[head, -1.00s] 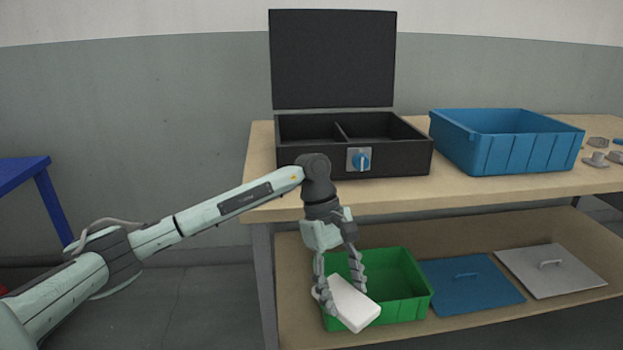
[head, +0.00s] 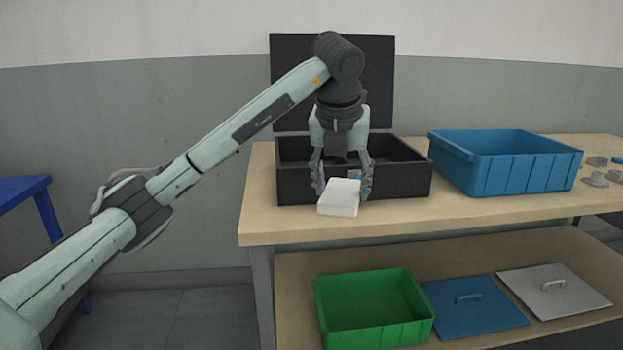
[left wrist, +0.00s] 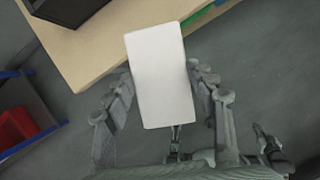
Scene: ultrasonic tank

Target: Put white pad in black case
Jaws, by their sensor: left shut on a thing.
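My left gripper (head: 341,180) is shut on the white pad (head: 339,198) and holds it in front of the black case (head: 297,187). The pad also shows between the fingers in the left wrist view (left wrist: 160,76). The case stands on the table with its lid (head: 290,85) raised at the back. My gripper and wrist hide part of the case's front, its inside and its lid. A corner of the case shows at the top left of the left wrist view (left wrist: 62,8). My right gripper is not in view.
A blue bin (head: 507,165) stands right of the case on the table (head: 400,216). Small grey parts (head: 594,180) lie at the far right. The lower shelf (head: 460,257) holds an empty green bin (head: 372,330), a blue lid (head: 474,306) and a grey lid (head: 553,290).

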